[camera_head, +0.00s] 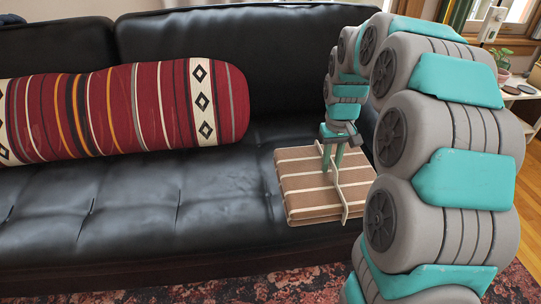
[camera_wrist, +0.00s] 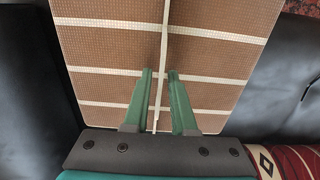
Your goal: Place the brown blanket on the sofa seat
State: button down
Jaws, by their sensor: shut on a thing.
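The brown blanket (camera_head: 305,185) is a flat folded block with cream stripes and a thin upright cream strip across its top. It is over the right part of the black sofa seat (camera_head: 130,205), close to the front edge. I cannot tell whether its underside touches the seat. My gripper (camera_head: 333,163) points down from above and is shut on the upright strip. In the wrist view, the green fingers of my gripper (camera_wrist: 160,75) stand on either side of the strip, with the striped blanket (camera_wrist: 205,55) beyond them.
A red striped bolster (camera_head: 125,110) lies along the sofa's backrest (camera_head: 215,35) at the left. The seat in front of it is bare. A patterned rug (camera_head: 290,285) lies below the sofa's front. A white side table (camera_head: 520,95) with a plant stands at the far right.

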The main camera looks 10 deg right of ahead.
aim_at(286, 154)
jog(key=w+a, duration=0.3)
jog(key=w+a+f, duration=0.1)
jog(key=w+a, duration=0.5)
jog(key=a, duration=0.1)
jog(key=shift+w+f, duration=0.15)
jog(key=shift+w+a+f+p, duration=0.1)
jog(key=shift+a+f+p, duration=0.1)
jog(key=shift+p, duration=0.1)
jog(key=shift+d+f, duration=0.1)
jog(key=shift+f, duration=1.45)
jog(key=shift+f, duration=0.1)
jog(key=c, duration=0.7)
grip_release()
jog(key=shift+f, duration=0.1)
notch_tip(286, 154, up, 12)
jog(key=shift+g, duration=0.9)
jog(key=s+f, duration=0.1)
jog(key=s, duration=1.3)
jog(key=s+f, duration=0.2)
jog(key=s, duration=1.2)
jog(key=s+f, duration=0.2)
jog(key=s, duration=1.3)
